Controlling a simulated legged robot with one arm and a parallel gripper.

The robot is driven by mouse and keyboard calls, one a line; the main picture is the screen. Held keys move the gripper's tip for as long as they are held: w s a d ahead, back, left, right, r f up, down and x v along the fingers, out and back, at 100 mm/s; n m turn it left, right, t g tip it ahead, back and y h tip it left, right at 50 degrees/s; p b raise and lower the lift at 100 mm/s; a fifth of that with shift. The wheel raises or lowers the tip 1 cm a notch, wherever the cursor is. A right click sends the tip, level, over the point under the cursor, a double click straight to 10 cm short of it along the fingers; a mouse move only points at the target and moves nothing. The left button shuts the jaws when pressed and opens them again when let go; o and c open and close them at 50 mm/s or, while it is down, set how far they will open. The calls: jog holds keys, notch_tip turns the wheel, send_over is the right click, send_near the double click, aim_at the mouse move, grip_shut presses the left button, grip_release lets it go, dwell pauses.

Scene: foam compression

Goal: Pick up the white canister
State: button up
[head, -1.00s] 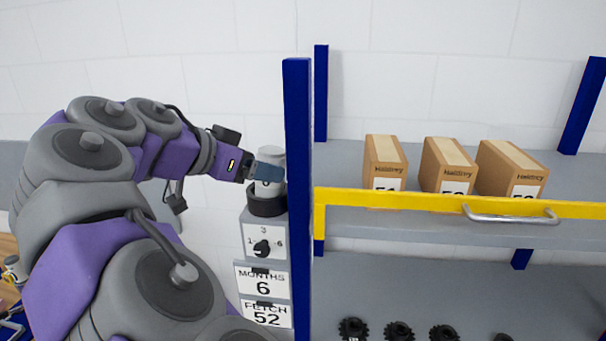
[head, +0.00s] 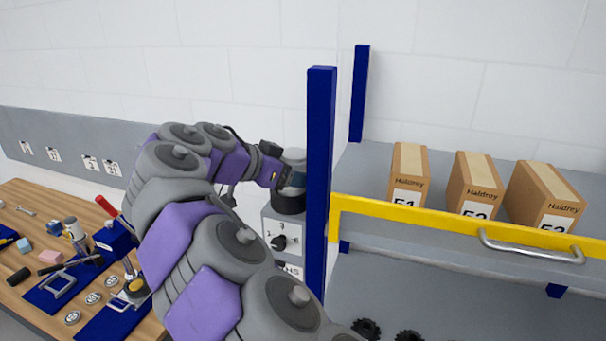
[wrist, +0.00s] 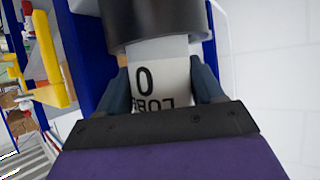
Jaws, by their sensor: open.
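The white canister (wrist: 170,75) stands in a black round holder (head: 289,203) on top of a grey dial box (head: 270,236). In the head view only a little of the canister (head: 294,156) shows above and behind my gripper (head: 291,183). In the wrist view its label, with a "0" and upside-down lettering, faces the camera, and the black holder (wrist: 155,22) is at the top. My gripper (wrist: 161,72) is open, with one blue finger on each side of the canister. I cannot tell whether the fingers touch it.
A blue rack post (head: 318,180) stands just right of the canister. The rack has a yellow bar (head: 410,220) with a handle, and Haldrey boxes (head: 405,175) on its shelf. A wooden bench (head: 30,265) with tools and parts is at the left.

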jog(key=shift+w+a+f+g, duration=0.3)
jog(key=shift+w+a+f, duration=0.1)
jog(key=shift+a, duration=0.1)
jog(key=shift+c, duration=0.2)
jog(key=shift+s+a, duration=0.15)
jog(key=shift+a, duration=0.1)
jog(key=shift+c, duration=0.9)
jog(key=shift+s+d+r, duration=0.2)
jog(key=shift+d, duration=0.25)
jog(key=shift+c, duration=1.4)
jog(key=shift+d, duration=0.2)
jog(key=shift+c, duration=1.1)
jog(key=shift+w+a, duration=0.1)
jog(key=shift+a, duration=0.15)
